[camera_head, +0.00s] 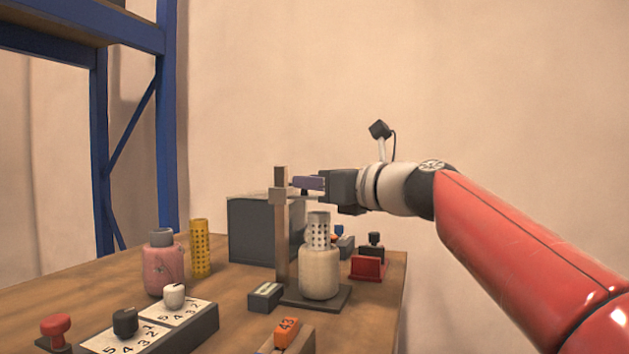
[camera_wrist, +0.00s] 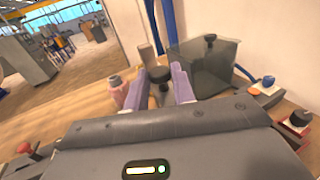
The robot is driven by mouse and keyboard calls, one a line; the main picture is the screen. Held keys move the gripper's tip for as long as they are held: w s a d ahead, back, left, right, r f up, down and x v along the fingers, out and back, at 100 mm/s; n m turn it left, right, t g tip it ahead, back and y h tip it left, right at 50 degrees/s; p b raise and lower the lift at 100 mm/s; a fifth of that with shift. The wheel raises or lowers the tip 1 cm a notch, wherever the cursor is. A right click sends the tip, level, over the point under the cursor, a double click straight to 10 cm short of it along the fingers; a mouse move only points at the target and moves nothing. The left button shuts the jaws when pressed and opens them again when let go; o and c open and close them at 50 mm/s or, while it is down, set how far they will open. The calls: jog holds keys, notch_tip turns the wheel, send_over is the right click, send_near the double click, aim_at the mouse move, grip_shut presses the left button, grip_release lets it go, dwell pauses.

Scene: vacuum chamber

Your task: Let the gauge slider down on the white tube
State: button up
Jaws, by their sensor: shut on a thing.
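The gauge slider (camera_head: 279,196) is a pale collar near the top of an upright brown post (camera_head: 281,245), with a short arm reaching right. My gripper (camera_head: 306,184), with purple fingers, is shut on the slider's dark knob; the fingers (camera_wrist: 166,84) stand either side of this knob (camera_wrist: 160,74) in the wrist view. The white tube (camera_head: 319,230) is pale and full of holes, and stands upright in a cream jar (camera_head: 320,272) beside the post. The slider is above the tube, with a gap between them. The tube is hidden in the wrist view.
A dark box (camera_head: 255,232) stands behind the post. A pink jar (camera_head: 163,267) and a yellow holed tube (camera_head: 200,248) are at left. A numbered knob panel (camera_head: 180,325) and an orange counter (camera_head: 287,333) are in front. A red block (camera_head: 368,267) is at right.

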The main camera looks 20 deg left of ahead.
notch_tip(320, 180, down, 3)
jog(key=shift+r+b, duration=0.15)
jog(key=shift+b, duration=0.35)
jog(key=shift+r, duration=0.15)
jog(key=o, duration=0.7)
jog(key=shift+o, duration=0.2)
jog(key=b+v, duration=0.1)
jog(key=v, duration=0.6)
jog(key=shift+d, duration=0.4)
jog(key=shift+s, duration=0.1)
